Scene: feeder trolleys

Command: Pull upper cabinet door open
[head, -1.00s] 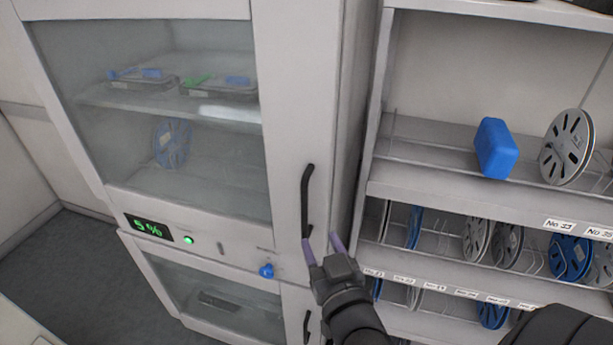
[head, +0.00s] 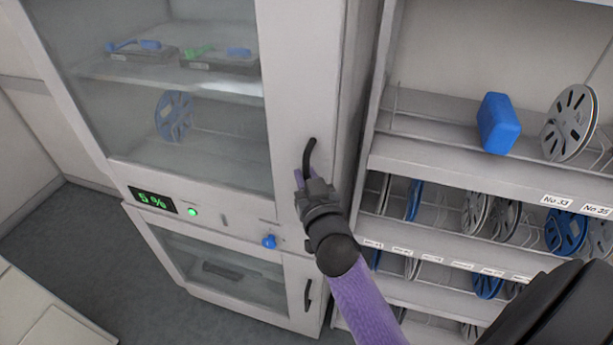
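The upper cabinet door (head: 283,110) has a pale frame around a glass pane and looks shut. Its black curved handle (head: 309,150) stands upright on the right side of the frame. My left gripper is not in view.
Below is a lower glass door with its own black handle (head: 308,295). A green display (head: 153,200) and a blue knob (head: 268,241) sit between the doors. An open shelf rack (head: 450,160) with reels and a blue box (head: 497,123) stands close at the right.

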